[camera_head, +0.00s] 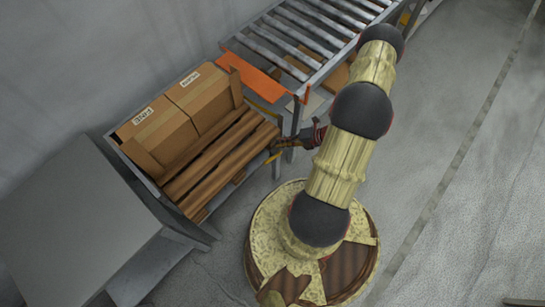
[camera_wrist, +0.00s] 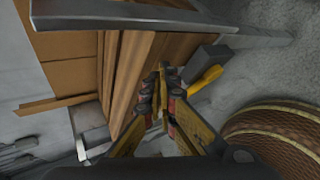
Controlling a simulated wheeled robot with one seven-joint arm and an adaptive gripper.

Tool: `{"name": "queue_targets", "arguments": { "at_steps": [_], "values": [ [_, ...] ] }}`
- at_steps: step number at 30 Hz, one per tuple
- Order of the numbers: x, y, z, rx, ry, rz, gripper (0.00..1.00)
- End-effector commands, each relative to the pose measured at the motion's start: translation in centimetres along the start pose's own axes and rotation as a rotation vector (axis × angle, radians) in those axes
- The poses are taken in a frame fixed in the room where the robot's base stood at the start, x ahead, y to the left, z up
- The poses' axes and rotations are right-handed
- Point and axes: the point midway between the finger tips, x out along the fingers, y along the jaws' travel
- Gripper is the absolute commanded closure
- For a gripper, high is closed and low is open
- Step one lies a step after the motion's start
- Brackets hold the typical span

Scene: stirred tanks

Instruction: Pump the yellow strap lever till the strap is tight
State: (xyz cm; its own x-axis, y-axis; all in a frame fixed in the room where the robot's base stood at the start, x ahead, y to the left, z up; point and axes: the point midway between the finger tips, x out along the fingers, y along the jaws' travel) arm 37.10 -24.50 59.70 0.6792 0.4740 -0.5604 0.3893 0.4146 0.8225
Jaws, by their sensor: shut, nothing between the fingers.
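The yellow lever (camera_wrist: 205,81) shows in the wrist view as a short slanted bar, just right of my fingertips, beside a dark grey block (camera_wrist: 208,58). My gripper (camera_wrist: 163,98) is shut and empty, its fingertips close together beside the load's brown boards. I see a gap between the fingertips and the lever in the picture; their difference in depth is unclear. In the head view my gripper (camera_head: 284,146) is at the right end of the load, below the conveyor's corner, and small. The strap itself cannot be clearly made out.
Cardboard boxes (camera_head: 160,128) and long brown boards (camera_head: 220,160) sit on a low metal-framed stand. A roller conveyor (camera_head: 300,45) with an orange end plate (camera_head: 252,72) stands behind. A grey cabinet (camera_head: 75,225) is at left. Open floor (camera_head: 465,190) lies to the right.

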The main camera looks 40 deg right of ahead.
Motion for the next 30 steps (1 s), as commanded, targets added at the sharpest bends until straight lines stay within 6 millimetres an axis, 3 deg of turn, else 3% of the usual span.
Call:
{"name": "queue_targets", "arguments": {
  "at_steps": [3,12,30],
  "values": [
    [1.4,-1.1,-0.9,0.001,0.002,0.001,1.00],
    [3.0,-2.2,-2.2,-0.001,0.001,0.000,1.00],
    [3.2,-2.3,-2.4,-0.001,0.001,0.000,1.00]
  ]
}}
